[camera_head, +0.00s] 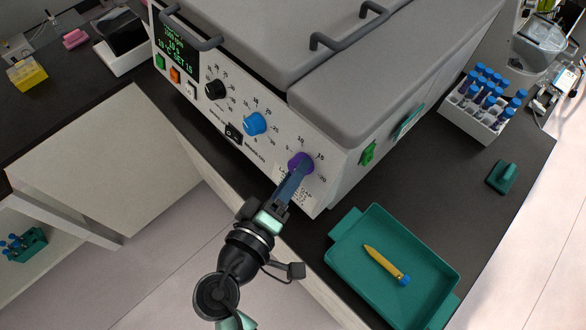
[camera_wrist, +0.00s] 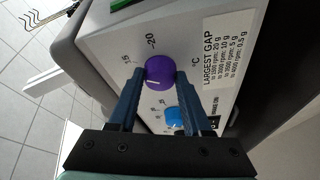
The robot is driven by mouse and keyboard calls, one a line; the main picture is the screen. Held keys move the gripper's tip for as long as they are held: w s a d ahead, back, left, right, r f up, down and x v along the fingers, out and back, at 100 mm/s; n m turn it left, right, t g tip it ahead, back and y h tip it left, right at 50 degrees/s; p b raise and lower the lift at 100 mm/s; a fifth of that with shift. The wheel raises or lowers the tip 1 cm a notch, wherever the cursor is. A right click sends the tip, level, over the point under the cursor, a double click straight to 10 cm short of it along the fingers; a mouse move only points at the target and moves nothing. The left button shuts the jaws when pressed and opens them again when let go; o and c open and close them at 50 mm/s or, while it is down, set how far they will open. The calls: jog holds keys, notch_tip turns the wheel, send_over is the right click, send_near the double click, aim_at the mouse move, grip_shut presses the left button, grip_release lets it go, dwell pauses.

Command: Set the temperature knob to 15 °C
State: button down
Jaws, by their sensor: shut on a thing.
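The purple temperature knob (camera_head: 300,163) is at the lower right of the cell processor's white front panel, with scale numbers around it. In the wrist view the same purple knob (camera_wrist: 160,72) sits beside a "°C" label and a "-20" mark. A short white pointer line shows on its face, toward the lower left. My gripper (camera_head: 296,174) is shut on the purple knob, with one blue finger on each side of it. The green-lettered display (camera_head: 173,45) has a lower line that seems to read "SET 15"; the other text is small and hard to read.
A blue knob (camera_head: 255,123) and a black knob (camera_head: 215,89) are on the same panel, with a black switch (camera_head: 233,133) between and below them. A teal tray (camera_head: 345,262) with a yellow capped tube (camera_head: 383,262) lies to the right of my arm.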

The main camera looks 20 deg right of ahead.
dwell(0.4)
jog(key=shift+c, duration=1.7)
grip_release()
jog(key=b+v, duration=0.3)
jog(key=v, duration=1)
jog(key=shift+b, duration=0.3)
jog(key=shift+w, duration=0.1)
